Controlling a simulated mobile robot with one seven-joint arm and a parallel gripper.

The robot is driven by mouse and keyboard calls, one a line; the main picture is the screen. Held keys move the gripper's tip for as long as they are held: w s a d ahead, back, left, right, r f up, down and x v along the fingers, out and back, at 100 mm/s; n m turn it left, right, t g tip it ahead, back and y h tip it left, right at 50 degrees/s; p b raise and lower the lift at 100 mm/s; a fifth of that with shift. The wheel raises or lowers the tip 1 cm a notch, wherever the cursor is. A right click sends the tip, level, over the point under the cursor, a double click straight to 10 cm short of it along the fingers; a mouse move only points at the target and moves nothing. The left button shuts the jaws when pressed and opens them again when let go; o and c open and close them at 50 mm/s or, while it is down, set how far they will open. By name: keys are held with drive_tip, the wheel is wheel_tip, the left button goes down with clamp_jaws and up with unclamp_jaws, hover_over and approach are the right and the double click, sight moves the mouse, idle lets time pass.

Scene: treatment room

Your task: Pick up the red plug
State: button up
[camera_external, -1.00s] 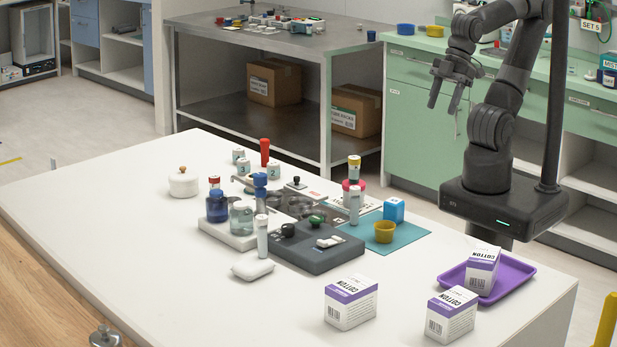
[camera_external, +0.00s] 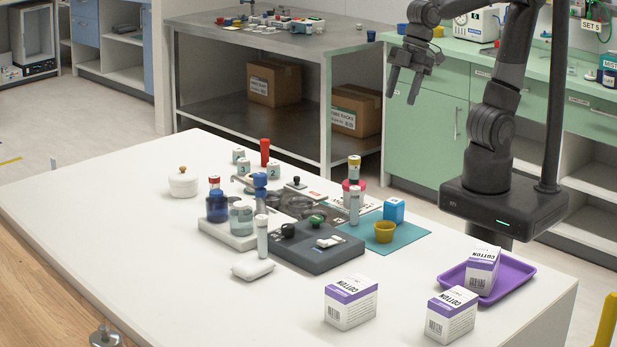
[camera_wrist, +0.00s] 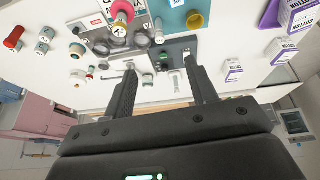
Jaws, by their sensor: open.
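The red plug (camera_external: 265,152), an upright red cylinder, stands at the back of the white table among small numbered white jars (camera_external: 273,170). In the wrist view the red plug (camera_wrist: 14,37) shows at the far upper left. My gripper (camera_external: 403,96) is open and empty, with its fingers pointing down. It is raised to the right of the plug, well apart from it. In the wrist view my gripper (camera_wrist: 160,66) has its two fingers spread, with nothing held between them.
Cotton boxes (camera_external: 350,302) and a purple tray (camera_external: 517,281) are at right. The table's left part is mostly clear.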

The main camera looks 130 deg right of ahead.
drive_tip(key=w+d+f+g, duration=0.1)
drive_tip(key=w+d, duration=0.6)
drive_tip(key=d, duration=0.5)
drive_tip(key=n+g, duration=0.2)
drive_tip(key=g, duration=0.1)
hover_over(266, 141)
wheel_tip(266, 141, down, 16)
drive_tip(key=f, duration=0.1)
drive_tip(key=shift+n, duration=0.3)
wheel_tip(266, 141, down, 5)
drive_tip(key=shift+s+d+r, duration=0.1)
drive_tip(key=shift+d+f, duration=0.2)
drive_tip(key=shift+f, duration=1.35)
drive_tip(key=shift+d+f, duration=0.2)
drive_tip(key=shift+f, duration=1.3)
drive_tip(key=shift+c, duration=0.2)
drive_tip(key=c, duration=1.1)
